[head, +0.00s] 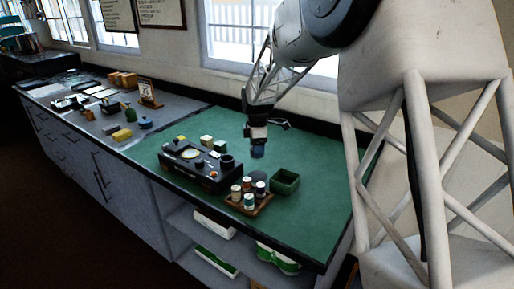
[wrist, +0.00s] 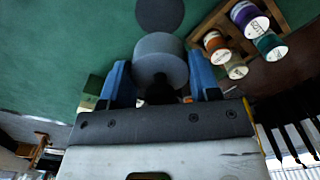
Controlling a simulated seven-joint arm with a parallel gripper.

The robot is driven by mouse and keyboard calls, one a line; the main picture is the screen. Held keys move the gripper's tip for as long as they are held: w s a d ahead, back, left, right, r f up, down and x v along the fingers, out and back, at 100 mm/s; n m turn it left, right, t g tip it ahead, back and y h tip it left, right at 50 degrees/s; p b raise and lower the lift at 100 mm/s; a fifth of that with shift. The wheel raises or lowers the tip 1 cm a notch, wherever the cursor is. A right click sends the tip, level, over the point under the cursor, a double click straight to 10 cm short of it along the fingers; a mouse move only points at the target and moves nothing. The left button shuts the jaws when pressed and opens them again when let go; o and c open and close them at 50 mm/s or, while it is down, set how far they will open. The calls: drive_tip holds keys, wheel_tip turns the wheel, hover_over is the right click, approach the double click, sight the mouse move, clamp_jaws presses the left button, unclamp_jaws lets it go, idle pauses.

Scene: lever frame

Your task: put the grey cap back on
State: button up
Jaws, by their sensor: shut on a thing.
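In the wrist view the grey cap (wrist: 160,58), a short round cylinder, sits between the two blue fingers of my gripper (wrist: 161,80), which is shut on it. In the head view my gripper (head: 257,151) hangs above the green mat, right of the black device and behind the spool rack; the cap cannot be made out clearly there. The black device (head: 203,174) has a pale round dial and several knobs and blocks on top. A dark flat disc (wrist: 160,13) lies on the mat, apart from the cap; it also shows in the head view (head: 258,176).
A wooden rack (head: 262,206) of several thread spools stands right of the device, near the front edge; it also shows in the wrist view (wrist: 206,27). The mat (head: 315,215) is clear at the right.

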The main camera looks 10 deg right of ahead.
drive_tip(key=a+r, duration=0.6)
drive_tip(key=a, duration=0.5)
drive_tip(key=shift+w+r, duration=0.15)
drive_tip(key=shift+w, duration=0.2)
drive_tip(key=shift+f, duration=0.25)
drive_tip(key=shift+f, duration=2.95)
drive_tip(key=shift+f, duration=0.2)
idle(0.6)
drive_tip(key=o, duration=1.2)
drive_tip(key=shift+o, duration=0.2)
drive_tip(key=shift+r, duration=0.15)
